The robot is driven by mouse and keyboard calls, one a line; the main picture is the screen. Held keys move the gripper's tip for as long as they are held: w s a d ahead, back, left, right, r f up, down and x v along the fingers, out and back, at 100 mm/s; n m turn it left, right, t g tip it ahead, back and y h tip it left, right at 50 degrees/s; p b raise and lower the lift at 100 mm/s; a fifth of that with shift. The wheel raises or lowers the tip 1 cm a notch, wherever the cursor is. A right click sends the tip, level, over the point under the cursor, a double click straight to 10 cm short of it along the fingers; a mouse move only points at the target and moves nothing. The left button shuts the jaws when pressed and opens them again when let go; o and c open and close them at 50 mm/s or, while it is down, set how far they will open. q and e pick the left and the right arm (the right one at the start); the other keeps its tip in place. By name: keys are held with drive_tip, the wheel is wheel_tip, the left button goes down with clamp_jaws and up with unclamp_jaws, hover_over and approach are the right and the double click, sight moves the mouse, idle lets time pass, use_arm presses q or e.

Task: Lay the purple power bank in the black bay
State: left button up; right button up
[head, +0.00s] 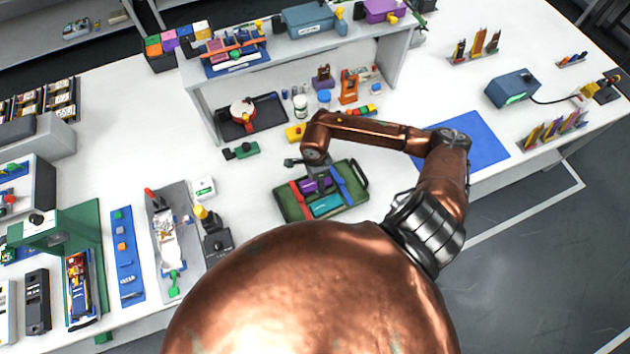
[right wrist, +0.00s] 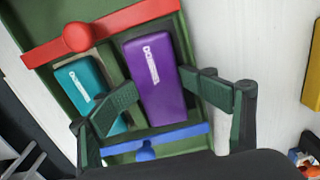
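The purple power bank (head: 309,186) lies in a green tray (head: 352,205) on the white table. A teal power bank (head: 326,206) lies beside it. In the right wrist view the purple power bank (right wrist: 156,80) is flat, with the teal one (right wrist: 88,88) to its left. My right gripper (right wrist: 170,98) is open, one finger on each side of the purple power bank; the left finger overlaps the teal one in view. In the head view my right gripper (head: 318,182) is low over the tray. My left gripper is not in view.
A red bar (right wrist: 105,32) and a blue bar (right wrist: 155,138) cross the tray at either end of the banks. A blue mat (head: 478,140) lies to the right. A raised shelf (head: 290,55) with several items stands behind.

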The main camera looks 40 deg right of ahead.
drive_tip(key=shift+o, duration=0.2)
drive_tip(key=shift+s+f, duration=0.15)
drive_tip(key=shift+f, duration=0.2)
drive_tip(key=shift+s+r, duration=0.15)
drive_tip(key=shift+s, duration=0.05)
drive_tip(key=shift+c, duration=0.6)
drive_tip(key=shift+r+p, duration=0.25)
drive_tip(key=shift+p, duration=0.05)
wheel_tip(320, 180, up, 13)
drive_tip(key=shift+w+r, duration=0.15)
drive_tip(key=shift+w, duration=0.15)
